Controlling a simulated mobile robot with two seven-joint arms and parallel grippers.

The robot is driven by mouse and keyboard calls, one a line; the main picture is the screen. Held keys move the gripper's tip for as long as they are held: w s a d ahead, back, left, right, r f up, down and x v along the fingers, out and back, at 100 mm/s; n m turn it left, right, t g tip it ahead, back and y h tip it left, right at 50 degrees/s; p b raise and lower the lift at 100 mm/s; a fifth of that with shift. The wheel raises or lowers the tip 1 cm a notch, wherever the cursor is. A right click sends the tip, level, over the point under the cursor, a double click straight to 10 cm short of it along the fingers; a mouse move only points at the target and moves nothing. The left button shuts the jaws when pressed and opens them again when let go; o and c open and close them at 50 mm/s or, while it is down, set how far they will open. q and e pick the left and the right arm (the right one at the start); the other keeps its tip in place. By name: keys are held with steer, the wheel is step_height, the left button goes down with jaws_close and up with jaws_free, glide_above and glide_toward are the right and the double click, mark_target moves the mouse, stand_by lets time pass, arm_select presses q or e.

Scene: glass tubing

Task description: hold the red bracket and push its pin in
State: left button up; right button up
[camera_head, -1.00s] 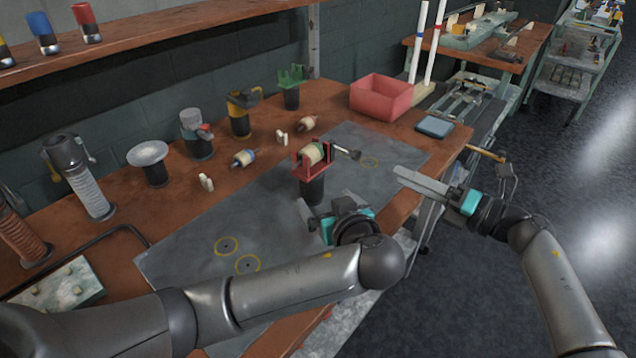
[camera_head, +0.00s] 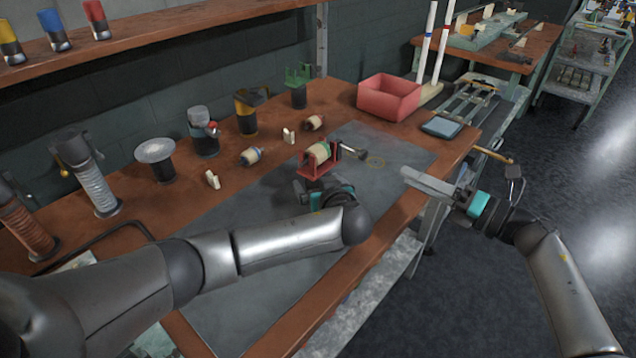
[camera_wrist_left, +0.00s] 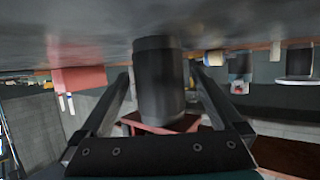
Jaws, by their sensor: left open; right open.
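The red bracket (camera_head: 307,169) stands on the grey mat and holds a cream and green roll (camera_head: 316,153). A pin with a dark knob (camera_head: 350,152) sticks out of its right side. My left gripper (camera_head: 318,192) is low in front of the bracket, its fingertips mostly hidden in the head view. In the upside-down left wrist view, its open fingers (camera_wrist_left: 163,80) lie on either side of the bracket's dark round post (camera_wrist_left: 160,85). I cannot tell whether they touch it. My right gripper (camera_head: 408,174) is open and empty, right of the bracket, near the table's right edge.
A salmon bin (camera_head: 388,100) and a blue-grey flat box (camera_head: 442,127) stand at the far right of the table. Several spools and fixtures line the back, including a white-topped stand (camera_head: 155,152). The grey mat (camera_head: 245,225) has free room at front left.

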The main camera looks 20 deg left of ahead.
arm_select(q)
jaws_close()
arm_select(e)
steer(key=shift+d, duration=0.25)
steer(key=c, duration=0.3)
steer(key=shift+s+d+n+t+h, duration=0.1)
steer(key=shift+d+n+t+h, duration=0.25)
steer(key=shift+n, duration=0.15)
steer(key=shift+c, duration=0.8)
steer(key=s+d+n, duration=0.1)
steer(key=n, duration=0.1)
steer(key=s+d+n+t+h, duration=0.1)
steer(key=n, duration=0.1)
steer(key=s+d+r+n, duration=0.1)
steer(key=n, duration=0.1)
steer(key=shift+s+t, duration=0.15)
steer(key=shift+t, duration=0.1)
jaws_close()
steer(key=shift+s+r+n+h, duration=0.3)
steer(key=shift+s+n, duration=0.3)
steer(key=shift+n, duration=0.3)
